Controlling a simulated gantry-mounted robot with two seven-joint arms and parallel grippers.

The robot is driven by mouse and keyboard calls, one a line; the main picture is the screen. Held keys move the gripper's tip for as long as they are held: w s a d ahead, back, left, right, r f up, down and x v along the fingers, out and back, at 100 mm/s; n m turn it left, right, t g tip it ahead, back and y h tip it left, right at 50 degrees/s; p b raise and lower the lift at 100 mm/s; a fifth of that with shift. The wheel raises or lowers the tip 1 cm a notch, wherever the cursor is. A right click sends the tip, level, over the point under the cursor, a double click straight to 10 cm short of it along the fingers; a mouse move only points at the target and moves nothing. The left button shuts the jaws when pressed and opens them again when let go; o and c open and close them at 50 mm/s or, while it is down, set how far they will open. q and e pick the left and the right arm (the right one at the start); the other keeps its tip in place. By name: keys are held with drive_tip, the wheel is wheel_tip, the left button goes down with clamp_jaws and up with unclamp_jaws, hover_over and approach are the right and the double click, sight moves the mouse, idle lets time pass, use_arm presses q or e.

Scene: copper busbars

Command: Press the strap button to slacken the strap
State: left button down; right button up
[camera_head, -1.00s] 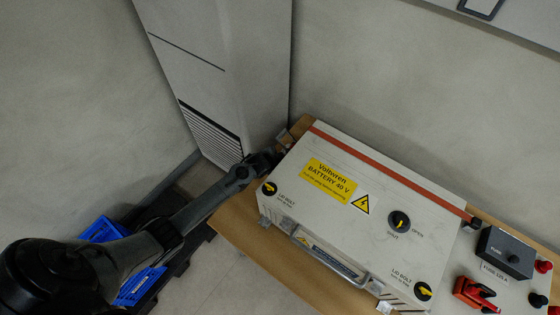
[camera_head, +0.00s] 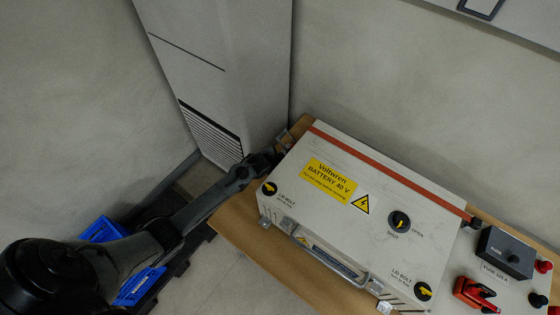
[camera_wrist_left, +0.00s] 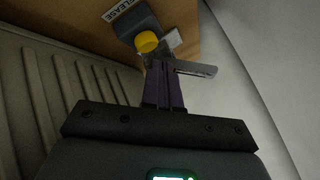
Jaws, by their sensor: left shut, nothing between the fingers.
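The battery box (camera_head: 350,200) is pale, with a yellow label and a red-orange strap (camera_head: 390,170) across its lid. My left gripper (camera_wrist_left: 162,66) is shut and empty. In the head view my left arm reaches to the box's far left end, where the fingers are hard to make out. In the left wrist view a round yellow button (camera_wrist_left: 147,41) sits on a dark block (camera_wrist_left: 136,22) beside a label reading "LEASE", partly cut off. My fingertips are just below the button in the picture; whether they touch it I cannot tell. My right gripper is out of view.
A metal lever-like piece (camera_wrist_left: 196,69) lies right beside my fingertips. The box stands on a brown tabletop (camera_head: 240,225). A grey cabinet (camera_head: 215,60) rises close behind my left arm. A blue crate (camera_head: 105,231) is on the lower left. A fuse block (camera_head: 505,252) is on the right.

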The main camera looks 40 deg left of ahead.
use_arm(q)
drive_tip(key=shift+f, duration=0.2)
drive_tip(key=shift+f, duration=0.25)
idle(0.5)
drive_tip(key=shift+f+b, duration=0.55)
drive_tip(key=shift+f, duration=0.05)
drive_tip(key=shift+r, duration=0.15)
idle(0.6)
drive_tip(key=shift+r+p, duration=0.55)
drive_tip(key=shift+p, duration=0.2)
drive_tip(key=shift+r+p, duration=0.3)
drive_tip(key=shift+p, duration=0.05)
drive_tip(key=shift+r, duration=0.15)
